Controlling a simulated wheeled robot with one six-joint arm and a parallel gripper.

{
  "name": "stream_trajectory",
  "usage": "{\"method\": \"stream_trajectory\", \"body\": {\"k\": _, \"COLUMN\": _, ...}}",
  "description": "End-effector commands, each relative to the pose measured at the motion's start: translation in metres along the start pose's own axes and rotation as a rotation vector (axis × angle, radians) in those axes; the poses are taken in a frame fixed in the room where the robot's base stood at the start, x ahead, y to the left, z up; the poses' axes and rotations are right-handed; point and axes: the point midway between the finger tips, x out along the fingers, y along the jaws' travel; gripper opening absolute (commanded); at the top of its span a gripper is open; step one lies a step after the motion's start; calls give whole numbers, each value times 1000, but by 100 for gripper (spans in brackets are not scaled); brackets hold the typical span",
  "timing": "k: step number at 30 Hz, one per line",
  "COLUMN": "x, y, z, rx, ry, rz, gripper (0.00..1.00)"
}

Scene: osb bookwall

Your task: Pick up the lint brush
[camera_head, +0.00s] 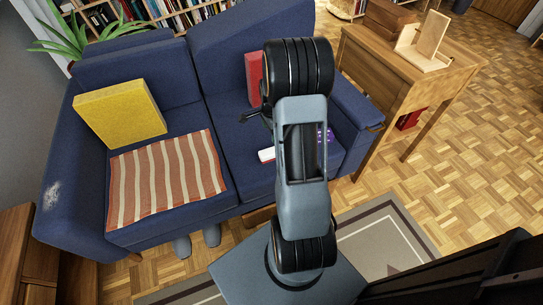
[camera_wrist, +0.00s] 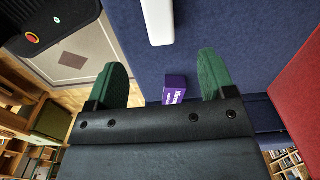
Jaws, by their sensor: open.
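A white, elongated object with a little red at its edge, which looks like the lint brush (camera_head: 267,155), lies on the right seat of the blue sofa. In the wrist view the white piece (camera_wrist: 158,22) shows at the top, cut off by the frame edge, so its full shape is hidden. My gripper (camera_wrist: 162,72) is open and empty, its two green fingers wide apart above the seat. The white piece lies beyond the fingertips, apart from them. In the head view my arm hides most of the gripper.
A purple box (camera_wrist: 174,89) lies on the seat between the fingers in the wrist view. A red cushion (camera_head: 254,76) leans at the sofa back. A striped blanket (camera_head: 168,180) and yellow cushion (camera_head: 120,112) are left. A wooden desk (camera_head: 400,75) stands right.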

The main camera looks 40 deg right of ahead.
Motion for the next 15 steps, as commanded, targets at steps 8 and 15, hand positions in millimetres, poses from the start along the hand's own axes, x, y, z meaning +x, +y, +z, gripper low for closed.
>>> {"method": "stream_trajectory", "body": {"k": 8, "x": 43, "y": 1, "z": 1, "rx": 43, "ry": -1, "rz": 3, "gripper": 77}}
{"method": "stream_trajectory", "body": {"k": 15, "x": 77, "y": 1, "z": 1, "rx": 41, "ry": -1, "rz": 1, "gripper": 77}}
